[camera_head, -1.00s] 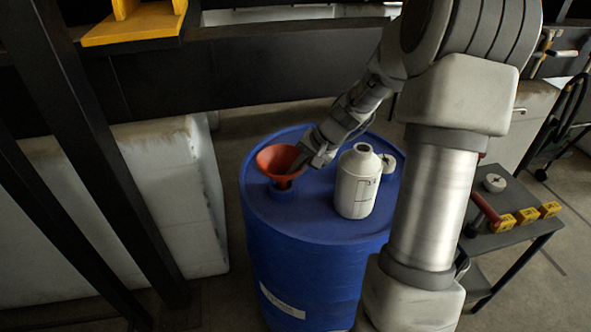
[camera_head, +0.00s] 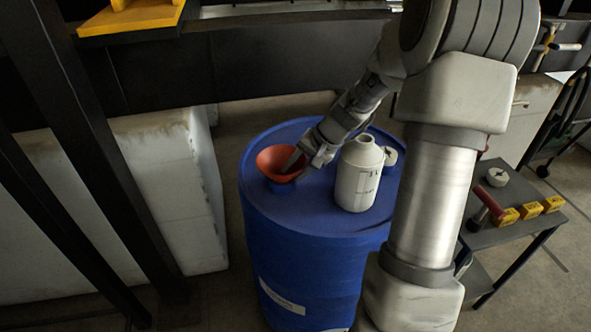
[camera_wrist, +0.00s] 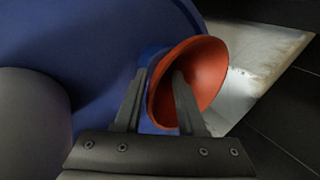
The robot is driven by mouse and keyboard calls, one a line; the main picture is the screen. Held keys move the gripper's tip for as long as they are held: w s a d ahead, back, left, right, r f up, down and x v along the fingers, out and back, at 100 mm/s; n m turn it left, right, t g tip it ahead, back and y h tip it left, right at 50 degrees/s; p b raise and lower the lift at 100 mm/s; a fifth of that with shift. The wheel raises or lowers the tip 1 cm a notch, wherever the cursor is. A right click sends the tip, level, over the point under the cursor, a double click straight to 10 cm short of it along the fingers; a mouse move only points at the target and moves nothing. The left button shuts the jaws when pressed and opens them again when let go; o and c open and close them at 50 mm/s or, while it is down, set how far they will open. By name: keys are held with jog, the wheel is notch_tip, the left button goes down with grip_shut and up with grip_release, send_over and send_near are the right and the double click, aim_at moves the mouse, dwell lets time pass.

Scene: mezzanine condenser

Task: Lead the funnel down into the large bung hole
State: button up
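The orange-red funnel (camera_head: 272,160) sits at the blue collar of the bung hole (camera_head: 281,187) on top of the blue drum (camera_head: 310,225). Its bowl faces up; its stem is hidden, so I cannot see how deep it goes. My gripper (camera_head: 298,160) is at the funnel's right side. In the wrist view, the funnel (camera_wrist: 207,72) lies between and beyond my fingers (camera_wrist: 159,78). One finger reaches inside the bowl and the other stays outside the wall. The fingers stand apart with a visible gap, straddling the rim.
A white bottle (camera_head: 358,180) stands on the drum close to my gripper, with a small white cap (camera_head: 389,156) behind it. A side table (camera_head: 515,232) at right bears a red-handled tool (camera_head: 488,203) and yellow blocks (camera_head: 529,210). Dark posts (camera_head: 95,150) stand at left.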

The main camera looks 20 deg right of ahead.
jog(key=p+v, duration=0.2)
jog(key=v, duration=1.5)
jog(key=shift+r+p, duration=0.25)
jog(key=shift+p, duration=0.1)
